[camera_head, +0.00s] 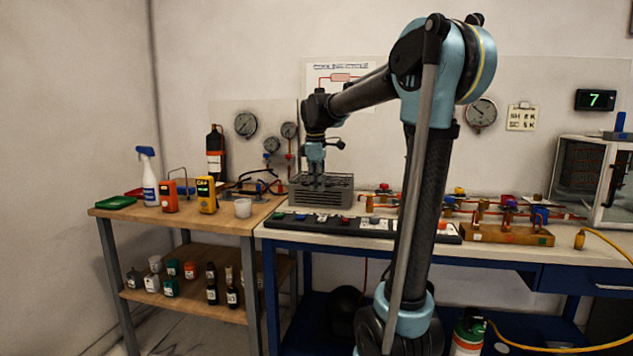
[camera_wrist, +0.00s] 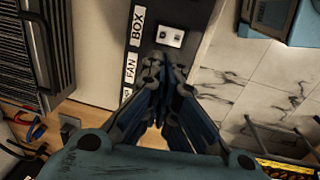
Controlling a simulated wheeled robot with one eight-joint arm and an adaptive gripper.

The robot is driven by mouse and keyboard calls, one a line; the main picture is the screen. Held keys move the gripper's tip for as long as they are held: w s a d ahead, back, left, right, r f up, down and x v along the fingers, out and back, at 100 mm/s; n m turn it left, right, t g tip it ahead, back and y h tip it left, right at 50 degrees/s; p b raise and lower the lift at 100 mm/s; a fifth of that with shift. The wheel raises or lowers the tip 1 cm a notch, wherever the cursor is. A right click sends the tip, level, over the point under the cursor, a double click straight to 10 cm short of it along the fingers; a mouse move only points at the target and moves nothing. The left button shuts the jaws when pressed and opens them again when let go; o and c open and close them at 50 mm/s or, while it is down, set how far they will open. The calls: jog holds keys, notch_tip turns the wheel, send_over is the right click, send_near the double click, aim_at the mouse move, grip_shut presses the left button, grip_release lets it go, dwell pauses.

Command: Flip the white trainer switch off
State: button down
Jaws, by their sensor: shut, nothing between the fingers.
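A white switch plate (camera_wrist: 171,37) with two small dark marks sits on a dark switch panel (camera_wrist: 118,50) in the wrist view. Labels reading BOX and FAN lie to its left on the panel. I cannot tell its on or off position. My gripper (camera_wrist: 163,62) points at the panel with its fingers together and empty, the tips just below the white plate in the picture. I cannot tell whether they touch the panel.
The grey finned unit (camera_head: 323,196) stands behind the panel and also shows in the wrist view (camera_wrist: 30,45). Copper pipework with coloured valves (camera_head: 462,207) lies to the right. A wooden table (camera_head: 180,220) with bottles and meters is at left. Floor shows beyond the bench edge.

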aim_at(322, 218)
jog(key=f, duration=0.6)
jog(key=w+f, duration=0.1)
jog(key=f, duration=0.2)
jog(key=shift+d+f, duration=0.1)
jog(key=shift+d, duration=0.05)
